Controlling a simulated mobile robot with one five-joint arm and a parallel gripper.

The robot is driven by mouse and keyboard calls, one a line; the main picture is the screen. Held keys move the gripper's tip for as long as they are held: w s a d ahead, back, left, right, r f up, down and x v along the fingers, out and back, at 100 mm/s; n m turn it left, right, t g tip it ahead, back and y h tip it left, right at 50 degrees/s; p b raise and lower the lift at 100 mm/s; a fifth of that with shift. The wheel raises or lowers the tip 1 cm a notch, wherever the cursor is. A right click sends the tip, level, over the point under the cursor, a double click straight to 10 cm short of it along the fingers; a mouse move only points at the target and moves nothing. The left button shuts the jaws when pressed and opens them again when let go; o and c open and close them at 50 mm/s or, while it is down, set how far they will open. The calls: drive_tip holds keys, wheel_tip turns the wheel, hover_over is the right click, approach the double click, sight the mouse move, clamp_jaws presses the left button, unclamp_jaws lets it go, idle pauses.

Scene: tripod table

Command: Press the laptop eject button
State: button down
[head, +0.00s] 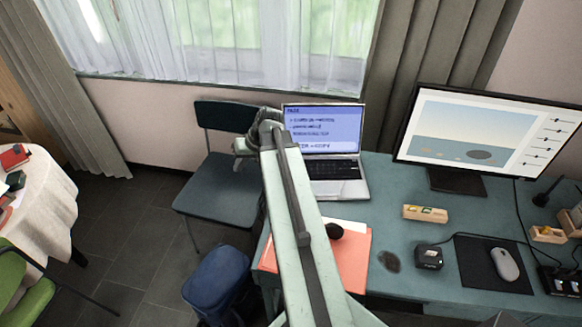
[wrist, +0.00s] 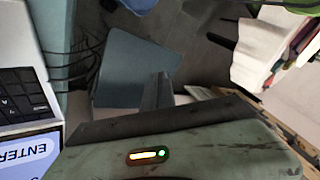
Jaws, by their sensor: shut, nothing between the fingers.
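The open laptop (head: 340,178) stands at the far left of the desk, its lit screen showing lines of text. In the wrist view its dark keyboard (wrist: 22,95) and part of its screen (wrist: 28,155) show at the left edge. I cannot make out an eject button in either view. My gripper (head: 240,147) is just left of the laptop, apart from it, over the side of the chair. In the wrist view my gripper's fingers (wrist: 160,90) are shut and empty, pointing toward the chair seat. My arm hides part of the laptop's left edge.
A blue-grey chair (head: 222,188) stands beside the desk (head: 400,200), under my gripper. A monitor (head: 490,135), wooden block (head: 425,214), small black box (head: 429,257) and mouse (head: 505,264) are at the right. An orange folder (head: 355,262) lies near the front. A round table (head: 45,205) is far left.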

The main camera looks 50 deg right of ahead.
drive_tip(key=s+d+r+m+t+h, duration=0.1)
drive_tip(key=s+d+t, duration=0.1)
drive_tip(key=d, duration=0.7)
drive_tip(key=s+d+r+m+t, duration=0.2)
drive_tip(key=s+d, duration=0.2)
drive_tip(key=d, duration=0.6)
drive_tip(key=shift+s+r+h+b, duration=0.15)
drive_tip(key=shift+s+h+b, duration=0.15)
drive_tip(key=shift+h, duration=0.1)
wheel_tip(320, 180, down, 9)
drive_tip(key=b, duration=0.9)
drive_tip(key=shift+w, duration=0.1)
drive_tip(key=shift+f+b, duration=0.3)
drive_tip(key=shift+f, duration=0.05)
